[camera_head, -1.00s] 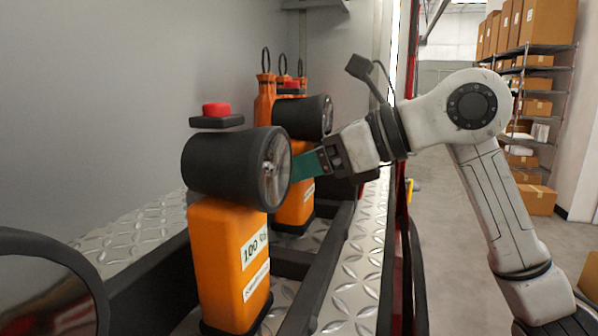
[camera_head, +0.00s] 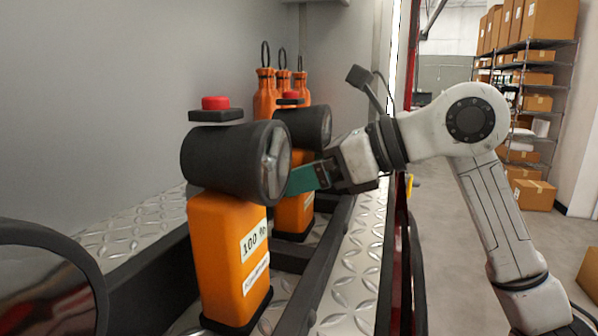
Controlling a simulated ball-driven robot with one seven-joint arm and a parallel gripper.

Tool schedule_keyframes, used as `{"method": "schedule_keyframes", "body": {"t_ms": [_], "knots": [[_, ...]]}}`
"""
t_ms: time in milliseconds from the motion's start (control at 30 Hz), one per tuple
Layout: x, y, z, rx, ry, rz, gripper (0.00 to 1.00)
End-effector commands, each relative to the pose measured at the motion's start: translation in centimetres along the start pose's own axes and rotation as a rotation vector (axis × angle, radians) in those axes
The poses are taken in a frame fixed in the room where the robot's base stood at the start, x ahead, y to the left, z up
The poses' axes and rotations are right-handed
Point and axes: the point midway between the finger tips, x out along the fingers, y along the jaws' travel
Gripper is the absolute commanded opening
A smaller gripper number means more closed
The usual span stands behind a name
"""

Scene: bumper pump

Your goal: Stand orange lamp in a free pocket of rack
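The rear orange lamp (camera_head: 295,214) has an orange body, a black round head and a red button on top. My gripper (camera_head: 300,179) has green fingers and reaches it from the right, below the head. The fingers appear closed on its body, though their far side is hidden. It is upright at the black rack (camera_head: 330,232); I cannot tell whether its base is inside a pocket. A second orange lamp (camera_head: 225,250) stands upright in front, its base at the rack's near part. It hides part of the rear lamp and the rack.
Several orange bottles (camera_head: 264,95) with black loops stand behind the lamps. A grey wall (camera_head: 110,100) closes the left side. Treadplate (camera_head: 365,240) lies around the rack. A dark round object (camera_head: 45,280) fills the lower left corner. Shelves with boxes (camera_head: 537,103) are far right.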

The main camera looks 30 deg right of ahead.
Motion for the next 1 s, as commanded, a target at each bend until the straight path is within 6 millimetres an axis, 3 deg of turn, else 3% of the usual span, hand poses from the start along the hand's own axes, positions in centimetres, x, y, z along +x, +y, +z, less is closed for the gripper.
{"method": "schedule_keyframes", "body": {"t_ms": [267, 733, 1000], "knots": [[-0.3, 0.0, 0.6, 0.0, 0.0, 0.0, 0.92], [-9.2, -0.1, 0.2, -0.002, 0.0, -0.005, 0.92], [-11.9, 0.0, 0.3, -0.001, 0.001, -0.001, 0.92]]}}
